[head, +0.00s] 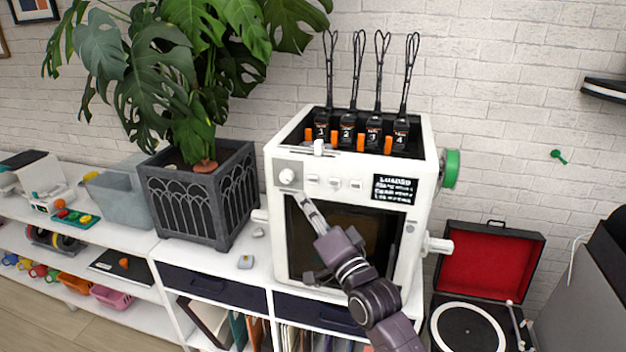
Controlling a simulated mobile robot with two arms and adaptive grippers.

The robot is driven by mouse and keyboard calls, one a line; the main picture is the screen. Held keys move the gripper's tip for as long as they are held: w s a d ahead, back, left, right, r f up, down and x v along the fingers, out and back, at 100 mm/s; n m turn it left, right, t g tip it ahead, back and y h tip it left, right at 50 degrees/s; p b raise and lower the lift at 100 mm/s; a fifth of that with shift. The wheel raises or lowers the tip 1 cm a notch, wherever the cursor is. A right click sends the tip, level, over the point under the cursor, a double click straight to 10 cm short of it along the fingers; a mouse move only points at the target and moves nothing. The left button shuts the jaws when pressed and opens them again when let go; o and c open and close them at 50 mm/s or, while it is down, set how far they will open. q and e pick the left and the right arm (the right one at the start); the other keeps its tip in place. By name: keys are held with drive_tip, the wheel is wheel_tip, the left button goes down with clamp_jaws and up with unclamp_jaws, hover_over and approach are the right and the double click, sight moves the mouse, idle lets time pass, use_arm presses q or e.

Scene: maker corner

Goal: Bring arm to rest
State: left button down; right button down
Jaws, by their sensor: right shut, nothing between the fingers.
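My right arm comes in from the bottom right, in front of the white printer-like machine (426,150). My right gripper (300,199) is shut and empty. Its fingertips are just below the round white knob (287,176) at the left of the machine's front panel; I cannot tell whether they touch the machine. The arm hides part of the dark front window (375,228). The small screen (395,188) reads "LOADED". My left gripper is not in view.
Several numbered black units with looped cables (375,125) stand in the machine's top. A potted plant in a dark planter (203,195) stands to the left. An open red-lined record player (490,265) is at the lower right. A bit of bare white shelf top lies between planter and machine.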

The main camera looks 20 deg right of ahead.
idle(0.4)
drive_tip(key=s+d+f+n+g+h+b, duration=0.1)
drive_tip(key=s+f+n+g, duration=0.15)
drive_tip(key=f, duration=1.55)
drive_tip(key=s+f+n+g+h+b, duration=0.15)
drive_tip(key=f+g, duration=0.25)
drive_tip(key=f, duration=1.5)
drive_tip(key=s+d+f+n+g, duration=0.1)
drive_tip(key=s+f+g, duration=0.1)
drive_tip(key=s+f, duration=0.7)
drive_tip(key=s+f+n+g, duration=0.1)
drive_tip(key=s+f+g, duration=0.35)
drive_tip(key=f, duration=0.75)
drive_tip(key=s+f+n+g, duration=0.2)
drive_tip(key=s+f, duration=0.4)
drive_tip(key=s, duration=0.7)
drive_tip(key=s+d+f+n+g+b, duration=0.1)
drive_tip(key=s+f, duration=0.6)
drive_tip(key=s, duration=0.7)
drive_tip(key=s+d+f+n+g+h, duration=0.1)
drive_tip(key=s+f+n+g, duration=0.2)
drive_tip(key=s, duration=1)
wheel_tip(320, 180, down, 4)
drive_tip(key=shift+s+r+b, duration=0.15)
drive_tip(key=shift+s+b, duration=0.15)
drive_tip(key=shift+b, duration=0.1)
drive_tip(key=c, duration=2.7)
unclamp_jaws()
drive_tip(key=shift+d, duration=0.1)
drive_tip(key=shift+c, duration=0.2)
